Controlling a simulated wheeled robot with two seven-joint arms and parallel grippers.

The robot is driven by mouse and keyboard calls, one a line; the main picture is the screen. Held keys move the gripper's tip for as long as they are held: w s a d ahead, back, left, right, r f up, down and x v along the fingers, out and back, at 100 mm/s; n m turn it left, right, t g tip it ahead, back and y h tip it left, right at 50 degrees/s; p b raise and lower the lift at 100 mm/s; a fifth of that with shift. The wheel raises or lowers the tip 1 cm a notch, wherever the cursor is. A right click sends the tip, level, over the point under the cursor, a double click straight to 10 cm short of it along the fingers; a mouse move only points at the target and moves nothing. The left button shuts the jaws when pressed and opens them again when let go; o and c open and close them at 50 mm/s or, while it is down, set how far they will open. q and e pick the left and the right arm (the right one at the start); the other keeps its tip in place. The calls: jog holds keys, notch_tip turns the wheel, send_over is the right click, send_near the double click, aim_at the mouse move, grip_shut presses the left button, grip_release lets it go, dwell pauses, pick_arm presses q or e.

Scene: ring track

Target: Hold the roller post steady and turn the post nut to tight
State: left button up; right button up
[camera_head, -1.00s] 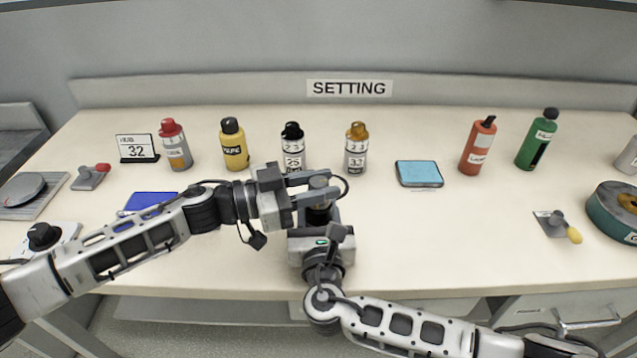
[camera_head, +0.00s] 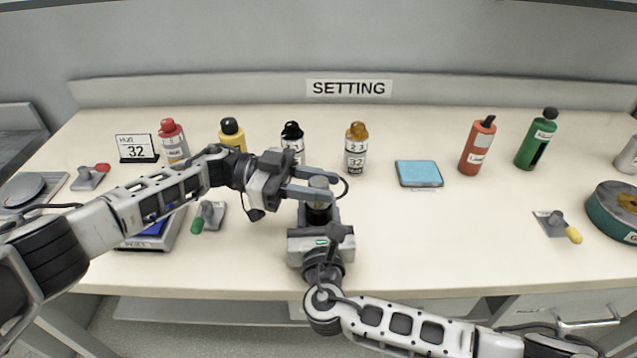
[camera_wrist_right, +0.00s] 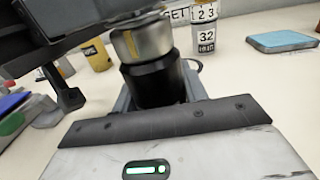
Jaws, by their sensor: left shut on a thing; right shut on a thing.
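The roller post (camera_head: 320,215) stands upright near the table's front middle, a dark cylinder. It also shows in the right wrist view (camera_wrist_right: 156,84). The post nut (camera_head: 319,182) is a metallic cap on top of it; in the right wrist view the nut (camera_wrist_right: 143,42) carries a yellow mark. My left gripper (camera_head: 318,184) reaches in from the left and is shut on the nut, one finger on each side. My right gripper (camera_head: 320,220) comes from the front and is shut on the post below the nut; its fingers are partly hidden.
A green-handled tool (camera_head: 208,216) and a scale with a blue pad (camera_head: 150,238) lie under and beside my left arm. Several bottles stand at the back, including a gold-capped one (camera_head: 356,150).

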aim_at(318, 181)
pick_arm(q)
jog(key=shift+w+m+g+y, duration=0.2)
jog(key=shift+m+g+y, duration=0.3)
jog(key=shift+m+g, duration=0.8)
jog(key=shift+g, duration=0.4)
jog(key=shift+s+g+y, duration=0.2)
jog(key=shift+g+y, duration=0.1)
jog(key=shift+g, duration=0.2)
jog(key=o, duration=1)
jog(key=shift+c, duration=0.2)
jog(key=shift+a+r, duration=0.1)
notch_tip(318, 181, up, 10)
jog(key=shift+f, duration=0.1)
